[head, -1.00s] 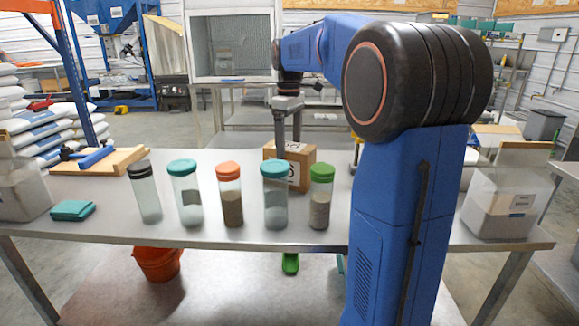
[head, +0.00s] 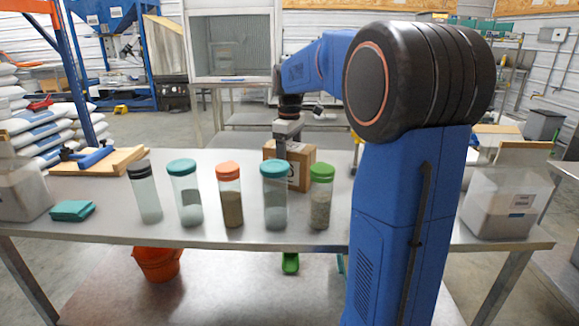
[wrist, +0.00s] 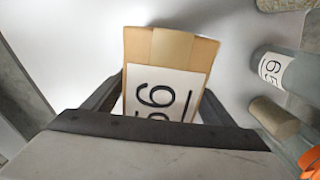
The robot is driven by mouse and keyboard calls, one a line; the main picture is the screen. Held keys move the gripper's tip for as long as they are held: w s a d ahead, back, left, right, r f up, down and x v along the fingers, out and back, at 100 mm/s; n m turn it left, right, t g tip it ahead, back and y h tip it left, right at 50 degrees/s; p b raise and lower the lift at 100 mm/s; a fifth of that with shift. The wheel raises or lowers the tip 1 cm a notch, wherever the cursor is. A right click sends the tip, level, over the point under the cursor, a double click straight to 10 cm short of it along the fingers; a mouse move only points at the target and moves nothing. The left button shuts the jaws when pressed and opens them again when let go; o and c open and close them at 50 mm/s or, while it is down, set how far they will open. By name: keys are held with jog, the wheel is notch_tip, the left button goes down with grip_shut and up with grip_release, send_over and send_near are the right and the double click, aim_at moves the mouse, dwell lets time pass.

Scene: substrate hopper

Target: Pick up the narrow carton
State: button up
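The narrow carton (head: 303,168) is a small brown box standing on the grey table behind the row of jars. In the wrist view the carton (wrist: 168,52) shows its taped brown top edge and a white label with large black digits. My gripper (head: 280,158) is at the carton, pointing down, its lower part partly hidden by a jar. In the wrist view my gripper (wrist: 160,95) has one finger on each side of the carton. The fingers are spread, with a small gap visible beside the right one. Contact on the left side is unclear.
Several lidded jars stand in front of the carton, including a green-lidded one (head: 320,196) and a teal-lidded one (head: 274,196). A labelled jar (wrist: 285,70) is right of the carton in the wrist view.

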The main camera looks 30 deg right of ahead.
aim_at(289, 146)
jog(key=c, duration=1.3)
jog(key=shift+r, duration=8.65)
notch_tip(289, 146, down, 7)
jog(key=shift+a+f, duration=0.1)
